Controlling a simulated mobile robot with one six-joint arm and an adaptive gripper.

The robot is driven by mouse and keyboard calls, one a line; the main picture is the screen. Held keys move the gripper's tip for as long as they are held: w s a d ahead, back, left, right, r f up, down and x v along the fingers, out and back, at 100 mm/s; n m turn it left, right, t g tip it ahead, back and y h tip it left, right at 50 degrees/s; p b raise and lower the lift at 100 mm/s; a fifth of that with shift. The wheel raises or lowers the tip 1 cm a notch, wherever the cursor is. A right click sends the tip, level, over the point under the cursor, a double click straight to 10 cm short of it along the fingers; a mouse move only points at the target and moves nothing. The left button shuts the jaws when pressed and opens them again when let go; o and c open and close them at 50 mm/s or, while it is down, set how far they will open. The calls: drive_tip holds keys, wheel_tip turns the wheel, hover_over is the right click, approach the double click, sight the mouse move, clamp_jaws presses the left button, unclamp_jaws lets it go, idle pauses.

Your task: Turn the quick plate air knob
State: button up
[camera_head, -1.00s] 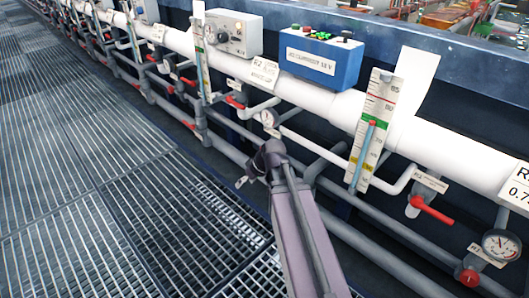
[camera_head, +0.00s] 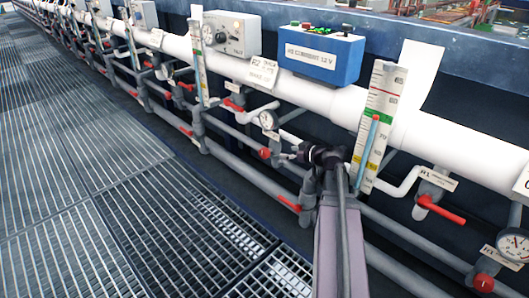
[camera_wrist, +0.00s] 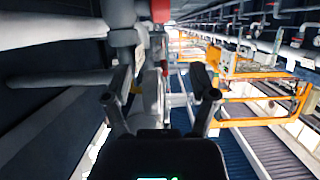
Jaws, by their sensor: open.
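My gripper (camera_head: 296,157) is at the end of my arm, left of the tall scale. It points left toward a small round red knob (camera_head: 264,153) on the piping below a round gauge (camera_head: 268,120). The knob is just beyond the fingertips and appears apart from them. In the wrist view my gripper (camera_wrist: 160,97) is open, with its fingers spread and nothing held. Grey pipework shows between and beyond them. Another red knob (camera_head: 484,283) sits below the right gauge (camera_head: 514,245). The labels are too blurred to tell which knob is the quick plate air knob.
A long white pipe (camera_head: 340,103) and lower grey pipes run along the blue tank wall. A blue control box (camera_head: 322,55) and a grey box (camera_head: 232,35) sit above. A red lever (camera_head: 440,210) juts out at right. The grating floor (camera_head: 110,170) is clear.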

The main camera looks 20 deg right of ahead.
sight(266, 149)
drive_tip(key=shift+w, duration=0.1)
idle(0.3)
drive_tip(key=b+x, duration=0.4)
drive_tip(key=x, duration=0.7)
drive_tip(key=shift+w+a+f+b, duration=0.1)
drive_tip(key=shift+w+f+b, duration=0.1)
drive_tip(key=shift+f+b, duration=0.15)
drive_tip(key=shift+b+x, duration=0.3)
drive_tip(key=shift+x, duration=0.7)
drive_tip(key=shift+r, duration=0.15)
clamp_jaws()
